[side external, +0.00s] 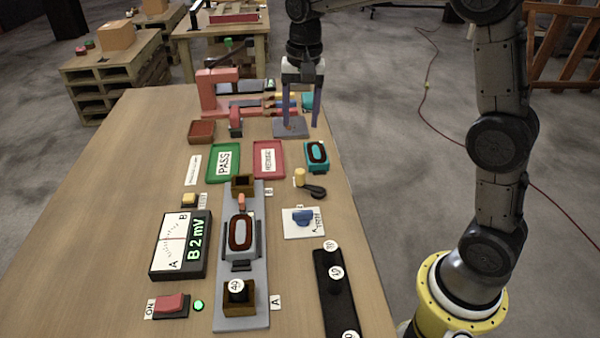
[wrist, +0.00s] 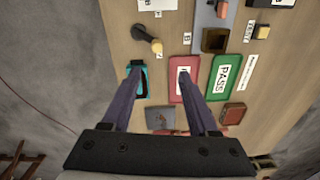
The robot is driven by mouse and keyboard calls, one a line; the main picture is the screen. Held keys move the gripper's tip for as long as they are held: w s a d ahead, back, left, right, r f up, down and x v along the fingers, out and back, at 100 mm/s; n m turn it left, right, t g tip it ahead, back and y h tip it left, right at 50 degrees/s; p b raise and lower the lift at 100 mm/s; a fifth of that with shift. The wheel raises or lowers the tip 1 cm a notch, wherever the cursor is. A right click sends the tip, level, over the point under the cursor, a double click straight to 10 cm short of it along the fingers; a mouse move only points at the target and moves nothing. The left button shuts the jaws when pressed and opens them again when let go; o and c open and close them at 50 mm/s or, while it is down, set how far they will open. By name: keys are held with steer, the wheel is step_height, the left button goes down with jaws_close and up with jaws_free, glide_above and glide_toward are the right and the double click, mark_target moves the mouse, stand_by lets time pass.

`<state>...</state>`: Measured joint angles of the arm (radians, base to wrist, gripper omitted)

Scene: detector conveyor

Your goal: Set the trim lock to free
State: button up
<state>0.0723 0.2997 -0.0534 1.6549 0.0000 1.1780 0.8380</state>
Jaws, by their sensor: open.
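No part bears a readable trim lock name. A blue knob (side external: 303,216) sits on a white plate (side external: 290,231) with small lettering I cannot read, right of the grey track. A lever with a black end (side external: 314,191) and a yellow knob (side external: 299,176) lies just behind it; it also shows in the wrist view (wrist: 147,38). I cannot tell which is the trim lock. My gripper (side external: 301,124) points down, open and empty, over the far right of the table, well beyond both. In the wrist view its fingers (wrist: 159,70) are spread apart.
A grey track (side external: 257,313) carries a coil between two brown boxes. A black strip (side external: 337,300) with weights stands at the near right.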

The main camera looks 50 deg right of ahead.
mark_target(300, 171)
steer(key=shift+g, duration=0.4)
steer(key=f, duration=1.6)
steer(key=shift+w+d+f, duration=0.2)
steer(key=shift+w+f, duration=0.05)
steer(key=shift+f, duration=0.05)
jaws_close()
